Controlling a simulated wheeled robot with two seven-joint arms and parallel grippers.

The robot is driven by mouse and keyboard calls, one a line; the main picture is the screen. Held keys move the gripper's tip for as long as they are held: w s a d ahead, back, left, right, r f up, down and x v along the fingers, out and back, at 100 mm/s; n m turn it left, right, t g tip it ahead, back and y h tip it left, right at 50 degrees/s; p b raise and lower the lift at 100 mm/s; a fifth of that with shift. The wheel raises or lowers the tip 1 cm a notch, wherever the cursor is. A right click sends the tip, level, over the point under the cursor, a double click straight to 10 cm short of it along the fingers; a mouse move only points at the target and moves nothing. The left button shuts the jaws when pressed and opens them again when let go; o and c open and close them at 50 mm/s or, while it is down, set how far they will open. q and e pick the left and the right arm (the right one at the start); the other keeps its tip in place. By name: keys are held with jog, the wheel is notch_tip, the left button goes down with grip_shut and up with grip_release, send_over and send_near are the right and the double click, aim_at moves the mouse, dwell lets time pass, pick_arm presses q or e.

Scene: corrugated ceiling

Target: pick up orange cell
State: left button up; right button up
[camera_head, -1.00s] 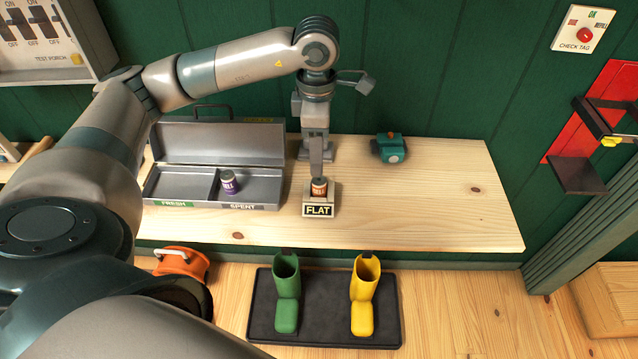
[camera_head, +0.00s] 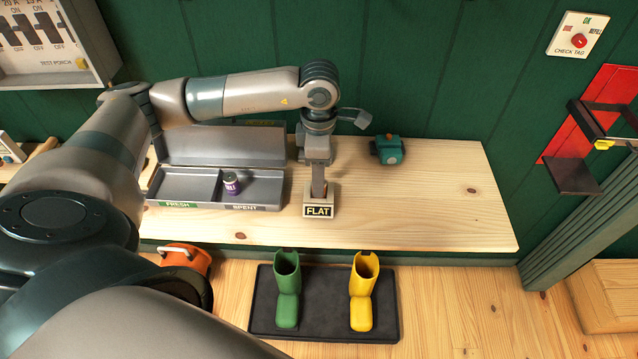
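The orange cell (camera_head: 326,189) stands at the small block marked FLAT (camera_head: 318,211) on the wooden bench; only a thin sliver of it shows. My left gripper (camera_head: 318,186) points down from above, its fingers over the cell and hiding most of it. I cannot tell whether the fingers are open or closed around it. My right gripper is not in view.
An open grey case (camera_head: 215,147) with FRESH and SPENT labels stands left of the block, with a purple cell (camera_head: 231,184) in its SPENT side. A teal device (camera_head: 387,149) sits behind right. The bench's right part (camera_head: 440,205) is clear.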

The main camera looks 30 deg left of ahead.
pick_arm(q)
jog(key=shift+f, duration=0.9)
grip_shut()
jog(key=shift+r, duration=0.2)
